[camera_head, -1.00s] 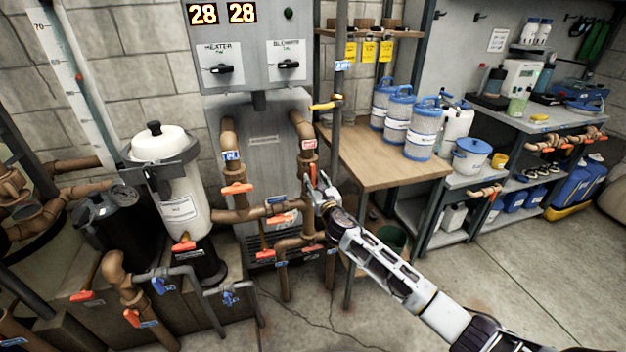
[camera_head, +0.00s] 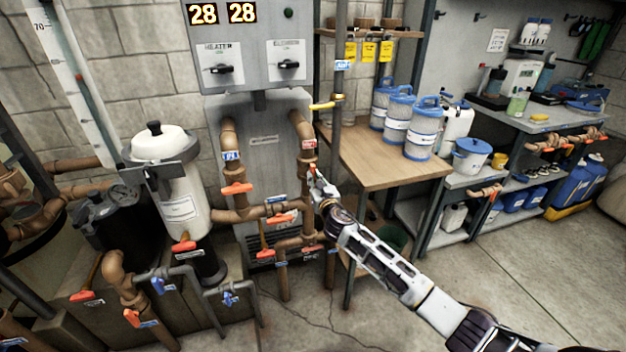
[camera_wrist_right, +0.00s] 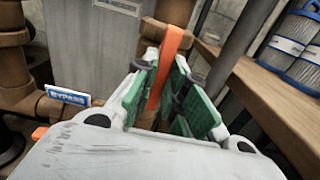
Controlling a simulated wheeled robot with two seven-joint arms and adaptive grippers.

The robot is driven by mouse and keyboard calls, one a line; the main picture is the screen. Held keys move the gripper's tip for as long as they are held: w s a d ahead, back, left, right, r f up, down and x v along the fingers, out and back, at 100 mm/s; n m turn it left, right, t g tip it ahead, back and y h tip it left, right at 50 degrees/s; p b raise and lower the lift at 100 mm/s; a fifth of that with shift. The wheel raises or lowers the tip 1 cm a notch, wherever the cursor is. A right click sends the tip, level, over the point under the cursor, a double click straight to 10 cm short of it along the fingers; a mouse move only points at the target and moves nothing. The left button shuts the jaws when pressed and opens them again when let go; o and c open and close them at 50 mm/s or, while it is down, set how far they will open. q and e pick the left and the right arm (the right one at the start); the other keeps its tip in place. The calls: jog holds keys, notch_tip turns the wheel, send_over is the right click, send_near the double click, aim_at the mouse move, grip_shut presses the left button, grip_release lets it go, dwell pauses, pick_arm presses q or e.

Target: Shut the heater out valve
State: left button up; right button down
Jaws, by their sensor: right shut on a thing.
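The heater's right-hand pipe (camera_head: 303,128) comes down beside the grey heater cabinet (camera_head: 262,150) and carries a small red label (camera_head: 308,144). Below the label is an orange lever handle (camera_head: 312,169), mostly hidden by my right gripper (camera_head: 318,183). In the right wrist view the orange handle (camera_wrist_right: 168,62) stands roughly upright, in line with the brown pipe behind it. The green pads of my right gripper (camera_wrist_right: 166,95) are on both sides of the handle, shut on it. My left gripper is not in view.
A blue bypass label (camera_wrist_right: 68,96) and other orange handles (camera_head: 236,188) sit on pipes to the left. A wooden table (camera_head: 375,165) stands close on the right, with a grey post (camera_head: 335,130) near the gripper. Open floor (camera_head: 520,260) lies at right.

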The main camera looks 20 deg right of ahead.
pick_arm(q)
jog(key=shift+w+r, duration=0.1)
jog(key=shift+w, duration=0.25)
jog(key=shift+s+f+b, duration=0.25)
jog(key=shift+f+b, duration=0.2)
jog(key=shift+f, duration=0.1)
pick_arm(e)
jog(key=m, duration=1.8)
jog(key=shift+m, duration=0.3)
jog(key=c, duration=1.4)
grip_release()
jog(key=shift+o, duration=0.2)
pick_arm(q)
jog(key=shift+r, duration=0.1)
pick_arm(e)
jog(key=shift+s, duration=0.1)
